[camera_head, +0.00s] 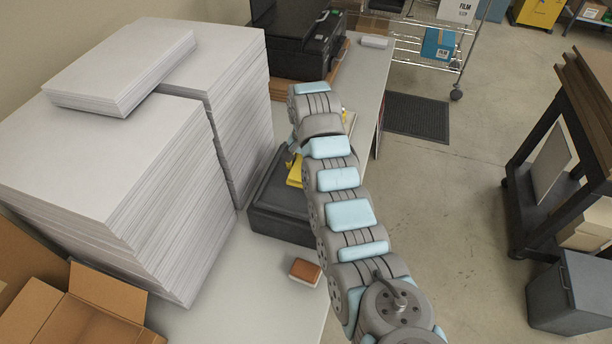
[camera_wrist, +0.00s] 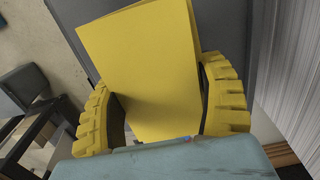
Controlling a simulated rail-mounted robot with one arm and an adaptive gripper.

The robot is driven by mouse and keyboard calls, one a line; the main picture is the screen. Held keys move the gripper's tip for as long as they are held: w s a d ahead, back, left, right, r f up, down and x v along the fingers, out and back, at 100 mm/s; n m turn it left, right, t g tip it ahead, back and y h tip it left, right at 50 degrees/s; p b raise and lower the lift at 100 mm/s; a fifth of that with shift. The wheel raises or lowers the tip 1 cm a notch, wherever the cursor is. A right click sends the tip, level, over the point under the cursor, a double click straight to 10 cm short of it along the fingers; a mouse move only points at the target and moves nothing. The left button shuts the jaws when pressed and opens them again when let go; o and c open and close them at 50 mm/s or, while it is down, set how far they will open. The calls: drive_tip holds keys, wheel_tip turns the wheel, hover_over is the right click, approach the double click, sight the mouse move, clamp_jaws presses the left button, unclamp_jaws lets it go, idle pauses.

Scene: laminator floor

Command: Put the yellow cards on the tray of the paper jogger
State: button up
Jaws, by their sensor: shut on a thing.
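The yellow cards (camera_wrist: 145,60) fill the middle of the wrist view as a flat stack. My gripper (camera_wrist: 158,88), with ridged yellow fingers, is shut on them, one finger on each side. In the head view my arm hides most of the gripper; a bit of yellow (camera_head: 295,171) shows beside the arm, and I cannot tell whether it is card or finger. The paper jogger (camera_head: 283,222) is a dark grey machine on the white table, partly behind my arm. Its dark surface lies behind the cards in the wrist view. I cannot tell whether cards and tray touch.
Tall stacks of white paper (camera_head: 120,190) stand close to the jogger's left. A brown-topped block (camera_head: 305,271) lies on the table (camera_head: 250,290) in front. Open cardboard boxes (camera_head: 70,310) are at the lower left.

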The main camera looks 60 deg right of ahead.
drive_tip(key=shift+w+d+f, duration=0.1)
drive_tip(key=shift+d+f, duration=0.15)
drive_tip(key=shift+d+f, duration=0.1)
drive_tip(key=shift+f, duration=1.7)
drive_tip(key=shift+w, duration=0.1)
drive_tip(key=o, duration=1.2)
drive_tip(key=shift+f, duration=0.1)
drive_tip(key=shift+o, duration=0.2)
wheel_tip(320, 180, up, 12)
drive_tip(key=shift+r, duration=0.15)
